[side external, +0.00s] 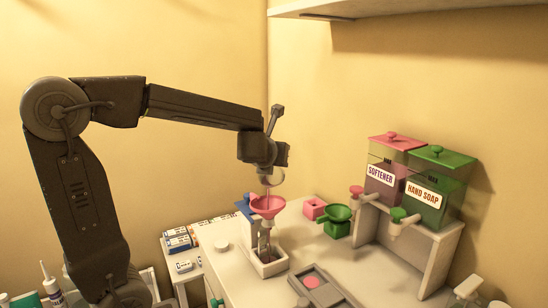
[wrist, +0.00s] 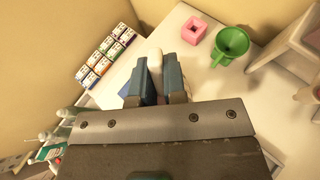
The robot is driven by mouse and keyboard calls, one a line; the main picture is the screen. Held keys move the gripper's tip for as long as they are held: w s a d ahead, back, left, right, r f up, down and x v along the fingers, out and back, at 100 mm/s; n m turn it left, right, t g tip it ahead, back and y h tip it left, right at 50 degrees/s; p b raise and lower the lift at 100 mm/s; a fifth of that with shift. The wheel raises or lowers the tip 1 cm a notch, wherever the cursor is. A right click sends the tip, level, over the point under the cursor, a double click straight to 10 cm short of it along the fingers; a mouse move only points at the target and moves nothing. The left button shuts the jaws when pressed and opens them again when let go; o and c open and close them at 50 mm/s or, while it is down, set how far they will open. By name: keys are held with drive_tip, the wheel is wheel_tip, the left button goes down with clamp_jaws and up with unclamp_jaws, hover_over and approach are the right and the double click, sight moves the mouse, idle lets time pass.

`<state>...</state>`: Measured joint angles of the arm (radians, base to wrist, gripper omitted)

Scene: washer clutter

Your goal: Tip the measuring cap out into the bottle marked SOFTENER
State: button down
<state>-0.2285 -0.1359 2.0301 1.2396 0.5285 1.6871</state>
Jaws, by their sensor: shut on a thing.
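My gripper (side external: 266,168) is above a pink funnel (side external: 268,206). In the wrist view its two fingers (wrist: 155,78) are shut on a pale white thing (wrist: 155,56), seemingly the measuring cap. In the side view the cap (side external: 277,178) is a small pale shape under the gripper, looking tilted. A thin pale streak shows between it and the funnel; I cannot tell surely whether it is liquid. The funnel sits over a narrow bottle (side external: 265,240) standing in a white tray (side external: 270,270). No label on that bottle is readable. The cap's inside is hidden.
A dispenser marked SOFTENER (side external: 380,190) and one marked HAND SOAP (side external: 428,205) stand on a white stand (side external: 440,262) at right. A green funnel (side external: 338,214) and pink box (side external: 314,208) are nearby. A grey tray (side external: 325,285) holds a pink disc. Small boxes (side external: 178,240) are at left.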

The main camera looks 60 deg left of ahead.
drive_tip(key=shift+s+d+f+t+y, duration=0.15)
drive_tip(key=shift+s+d+t+y, duration=0.35)
drive_tip(key=shift+t+y, duration=0.2)
drive_tip(key=shift+s+d, duration=0.1)
idle(0.5)
drive_tip(key=shift+s+d+r+t+y, duration=0.3)
drive_tip(key=shift+s+d+t+y, duration=0.25)
drive_tip(key=shift+t+y, duration=0.45)
